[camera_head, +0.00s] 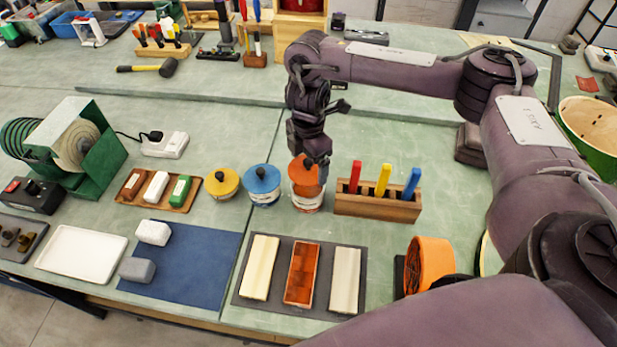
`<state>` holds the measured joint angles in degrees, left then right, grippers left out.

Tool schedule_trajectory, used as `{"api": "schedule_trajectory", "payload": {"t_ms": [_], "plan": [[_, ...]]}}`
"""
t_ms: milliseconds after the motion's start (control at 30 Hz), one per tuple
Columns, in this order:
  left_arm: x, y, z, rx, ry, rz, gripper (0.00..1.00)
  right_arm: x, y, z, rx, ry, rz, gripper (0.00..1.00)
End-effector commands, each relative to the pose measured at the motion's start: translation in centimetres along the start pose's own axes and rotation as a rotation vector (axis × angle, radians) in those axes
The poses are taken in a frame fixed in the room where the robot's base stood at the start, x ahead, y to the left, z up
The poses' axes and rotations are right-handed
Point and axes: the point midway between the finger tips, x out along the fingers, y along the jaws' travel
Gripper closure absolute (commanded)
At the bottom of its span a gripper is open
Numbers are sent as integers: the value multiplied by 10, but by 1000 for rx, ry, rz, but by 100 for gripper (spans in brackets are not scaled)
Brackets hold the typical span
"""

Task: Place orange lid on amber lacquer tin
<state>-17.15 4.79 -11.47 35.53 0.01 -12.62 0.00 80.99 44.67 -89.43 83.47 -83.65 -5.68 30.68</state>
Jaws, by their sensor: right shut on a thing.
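The orange lid (302,173) is at the amber lacquer tin (306,201), in the middle of the bench. The tin stands upright, with a pale label and an orange band near its base. My right gripper (319,167) comes down from above and is shut on the lid. The fingers partly hide the lid's right side and its knob. The lid is over the tin's top; I cannot tell whether it is seated or a little above the rim. My left gripper is not in view.
A blue-lidded tin (262,185) stands close on the left, with a yellow-lidded tin (221,184) beyond it. A wooden rack (377,207) with red, yellow and blue sticks stands close on the right.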

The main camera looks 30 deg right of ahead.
Motion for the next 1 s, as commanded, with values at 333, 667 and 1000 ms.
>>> {"api": "schedule_trajectory", "payload": {"t_ms": [333, 667, 1000], "plan": [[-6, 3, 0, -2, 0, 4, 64, 38, 0, 0, 0, 0, -3, 35], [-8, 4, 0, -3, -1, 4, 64, 56, 1, 0, -1, 0, 1, 35], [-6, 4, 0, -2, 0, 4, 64, 58, 0, 0, -1, 0, 1, 0]]}}
